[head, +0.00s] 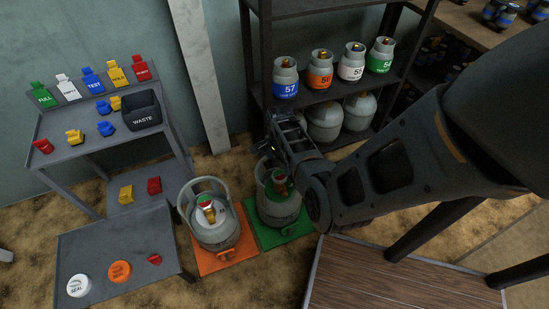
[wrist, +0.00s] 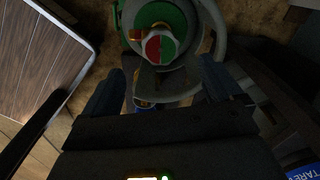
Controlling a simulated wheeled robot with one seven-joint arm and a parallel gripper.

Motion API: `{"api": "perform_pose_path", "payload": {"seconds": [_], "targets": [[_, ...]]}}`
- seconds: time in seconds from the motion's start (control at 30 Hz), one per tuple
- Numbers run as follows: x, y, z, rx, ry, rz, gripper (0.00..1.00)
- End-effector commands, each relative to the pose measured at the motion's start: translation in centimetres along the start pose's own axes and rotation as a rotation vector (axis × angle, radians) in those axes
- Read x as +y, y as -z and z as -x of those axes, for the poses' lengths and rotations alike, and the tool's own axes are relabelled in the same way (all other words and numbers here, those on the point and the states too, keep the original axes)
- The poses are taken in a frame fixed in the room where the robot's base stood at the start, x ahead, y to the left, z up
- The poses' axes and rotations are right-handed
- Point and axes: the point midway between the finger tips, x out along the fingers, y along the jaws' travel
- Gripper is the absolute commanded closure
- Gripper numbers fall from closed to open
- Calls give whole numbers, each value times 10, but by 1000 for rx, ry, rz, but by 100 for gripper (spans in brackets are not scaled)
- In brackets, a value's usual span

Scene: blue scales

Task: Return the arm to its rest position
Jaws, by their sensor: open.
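My arm reaches from the right of the head view across to the scales. My gripper (head: 268,147) is above and behind the grey gas cylinder (head: 278,207) on the green scale (head: 267,238). In the wrist view my gripper (wrist: 160,78) is open, its two dark fingers apart. The cylinder's red, white and green top (wrist: 160,45) shows beyond the fingers, with its grey collar around it. I see nothing held, and I cannot tell whether the fingers touch the collar.
A second cylinder (head: 216,228) stands on an orange scale (head: 225,262). A shelf (head: 300,104) with numbered small cylinders is behind the gripper. A grey cart (head: 85,150) with coloured tags and a waste bin stands left. A wooden-topped table (head: 390,280) is at front right.

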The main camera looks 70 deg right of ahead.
Motion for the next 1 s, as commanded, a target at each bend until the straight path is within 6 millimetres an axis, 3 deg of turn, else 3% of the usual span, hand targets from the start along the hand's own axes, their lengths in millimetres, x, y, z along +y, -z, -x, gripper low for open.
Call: {"api": "perform_pose_path", "payload": {"seconds": [0.3, 0.43, 0.73, 1.0], "targets": [[0, 0, 0, 1, 1, 1, 8], [9, 2, -2, 27, 19, 41, 8], [64, -3, 6, 231, 199, 432, 8], [117, -36, 53, 392, 406, 866, 8]]}}
